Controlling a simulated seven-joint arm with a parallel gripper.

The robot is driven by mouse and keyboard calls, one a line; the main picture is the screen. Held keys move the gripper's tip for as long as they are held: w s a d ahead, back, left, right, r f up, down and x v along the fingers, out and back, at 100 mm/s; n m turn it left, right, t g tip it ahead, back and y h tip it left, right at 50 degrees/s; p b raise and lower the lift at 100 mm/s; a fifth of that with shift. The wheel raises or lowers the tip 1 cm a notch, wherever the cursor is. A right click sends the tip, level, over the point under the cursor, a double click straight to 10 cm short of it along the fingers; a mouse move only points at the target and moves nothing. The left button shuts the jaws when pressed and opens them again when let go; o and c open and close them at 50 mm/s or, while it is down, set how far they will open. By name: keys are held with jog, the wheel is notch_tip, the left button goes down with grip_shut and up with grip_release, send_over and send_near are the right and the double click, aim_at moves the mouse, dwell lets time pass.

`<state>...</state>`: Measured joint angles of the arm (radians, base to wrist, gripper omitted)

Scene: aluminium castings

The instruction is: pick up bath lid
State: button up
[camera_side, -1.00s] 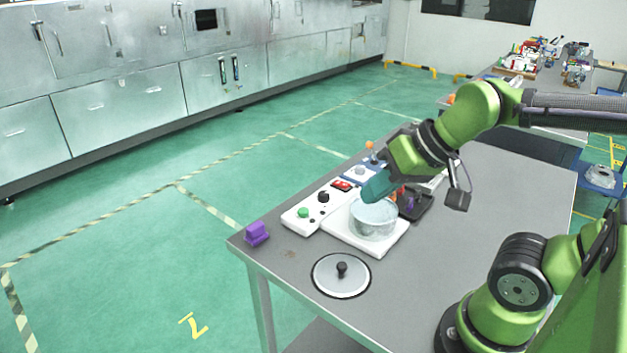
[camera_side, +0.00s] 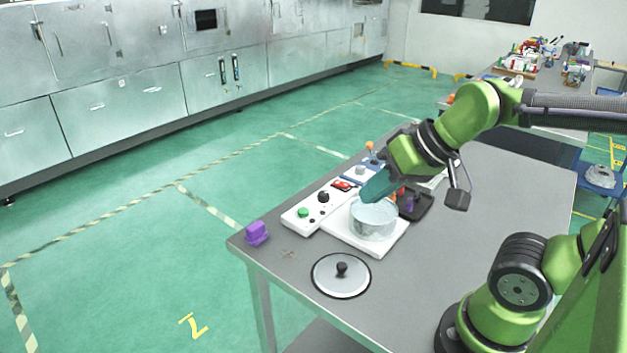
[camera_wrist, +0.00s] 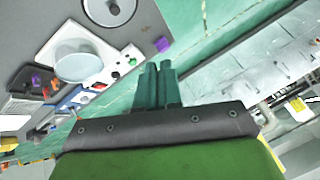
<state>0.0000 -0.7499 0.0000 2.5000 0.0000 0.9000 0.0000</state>
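A white control panel (camera_side: 310,215) with a green button and black knob adjoins the bath. A purple block (camera_side: 257,233) sits at the table's left corner. Dark and blue items stand behind the bath. The grey table (camera_side: 440,250) is clear right of the lid.

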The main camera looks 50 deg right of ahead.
jog(key=o, duration=1.7)
jog(key=m+g+h, duration=0.2)
jog(key=m+g, duration=0.5)
jog(key=m, duration=2.2)
send_over(341, 264)
notch_tip(341, 264, down, 19)
jog(key=shift+w+d+r, duration=0.1)
jog(key=shift+w+d, duration=0.05)
jog(key=shift+f, duration=2.55)
